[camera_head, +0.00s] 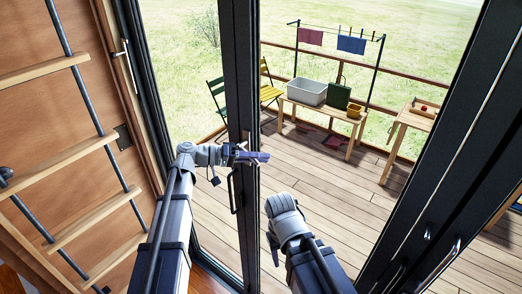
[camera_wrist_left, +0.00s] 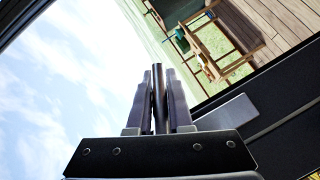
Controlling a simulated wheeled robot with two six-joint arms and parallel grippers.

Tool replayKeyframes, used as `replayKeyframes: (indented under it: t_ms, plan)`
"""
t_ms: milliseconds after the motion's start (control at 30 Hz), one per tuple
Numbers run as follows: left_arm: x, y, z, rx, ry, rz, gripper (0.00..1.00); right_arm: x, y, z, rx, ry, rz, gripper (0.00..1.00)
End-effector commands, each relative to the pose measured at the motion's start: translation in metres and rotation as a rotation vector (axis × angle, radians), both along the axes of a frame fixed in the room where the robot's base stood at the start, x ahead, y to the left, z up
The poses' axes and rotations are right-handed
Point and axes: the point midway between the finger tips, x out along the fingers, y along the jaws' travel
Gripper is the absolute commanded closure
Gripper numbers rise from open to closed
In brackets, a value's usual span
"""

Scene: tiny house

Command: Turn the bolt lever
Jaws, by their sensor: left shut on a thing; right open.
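The bolt lever (camera_wrist_left: 158,95) shows in the left wrist view as a dark round bar between the two fingers of my left gripper (camera_wrist_left: 161,80). The fingers are shut on it, one on each side. In the head view my left gripper (camera_head: 260,157) reaches across the dark upright door frame (camera_head: 243,80), and it hides the lever there. A dark pull handle (camera_head: 233,192) sits on the frame just below the gripper. My right gripper (camera_head: 282,206) is lower and to the right, in front of the glass, apart from the lever. It is open, though its fingers are hard to make out.
A wooden ladder (camera_head: 75,230) stands at the left by a wood wall. Another dark door frame (camera_head: 440,180) slants down the right. Beyond the glass are a deck (camera_head: 330,185), a bench (camera_head: 318,112) with containers, and a small table (camera_head: 405,122).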

Motion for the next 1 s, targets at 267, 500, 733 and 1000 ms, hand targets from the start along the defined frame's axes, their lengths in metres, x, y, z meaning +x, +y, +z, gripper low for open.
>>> replayKeyframes:
  t_ms: [267, 500, 733, 1000]
  plan:
    - [0.002, 0.003, -0.008, 0.121, -0.086, -0.001, 1.0, 0.0, 0.0, 0.015, 0.0, 0.001, 0.001, 0.5]
    - [0.004, 0.005, -0.013, 0.17, -0.124, -0.001, 1.0, 0.0, 0.0, 0.018, 0.0, 0.001, 0.002, 0.5]
    - [0.004, 0.006, -0.014, 0.18, -0.13, -0.001, 1.0, 0.0, 0.0, 0.019, 0.0, 0.001, 0.002, 0.5]
    - [0.004, 0.006, -0.014, 0.179, -0.13, 0.0, 0.78, 0.0, 0.0, 0.019, 0.0, 0.001, 0.002, 0.5]
